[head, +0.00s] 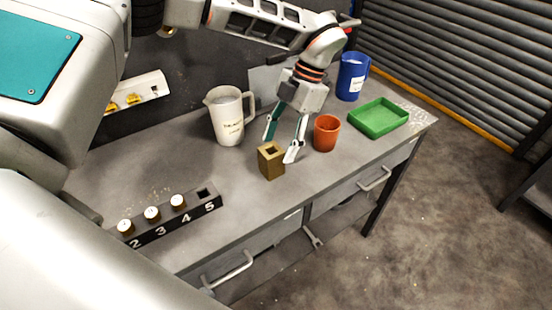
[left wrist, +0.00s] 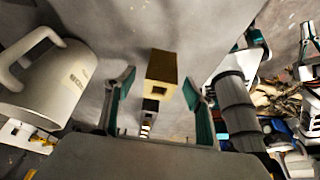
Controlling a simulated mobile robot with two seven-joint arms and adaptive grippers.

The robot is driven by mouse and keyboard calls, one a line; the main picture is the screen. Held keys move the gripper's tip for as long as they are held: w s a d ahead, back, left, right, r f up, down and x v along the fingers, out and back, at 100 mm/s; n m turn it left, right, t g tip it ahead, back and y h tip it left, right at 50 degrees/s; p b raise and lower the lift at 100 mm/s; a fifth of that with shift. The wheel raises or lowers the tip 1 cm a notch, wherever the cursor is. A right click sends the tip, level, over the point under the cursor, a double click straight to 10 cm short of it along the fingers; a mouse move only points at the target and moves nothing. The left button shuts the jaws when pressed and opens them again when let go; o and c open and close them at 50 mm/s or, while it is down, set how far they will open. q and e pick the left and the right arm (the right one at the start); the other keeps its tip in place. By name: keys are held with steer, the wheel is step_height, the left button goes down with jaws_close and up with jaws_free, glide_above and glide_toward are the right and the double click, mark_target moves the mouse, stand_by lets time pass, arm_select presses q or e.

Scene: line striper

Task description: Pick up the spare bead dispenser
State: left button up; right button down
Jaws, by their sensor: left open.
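A brass-coloured square box (head: 271,160) with a dark square hole in its top stands upright on the grey workbench; I take it to be the spare bead dispenser. My left gripper (head: 279,147) points down just behind and above it, fingers apart and empty.
An orange-red cup (head: 326,133) stands close right of the gripper. A white pitcher (head: 228,116) is left. A green tray (head: 379,118) and blue container (head: 351,77) are farther right. A numbered black rack (head: 172,222) holds several white-topped pieces; its slot 5 is empty. Bench between rack and box is clear.

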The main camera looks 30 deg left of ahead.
mark_target(271, 162)
arm_select(q)
steer(key=shift+s+x, duration=0.1)
steer(key=shift+x, duration=1.5)
steer(key=shift+s+x, duration=0.15)
steer(key=shift+x, duration=1.4)
steer(key=shift+r, duration=0.15)
jaws_close()
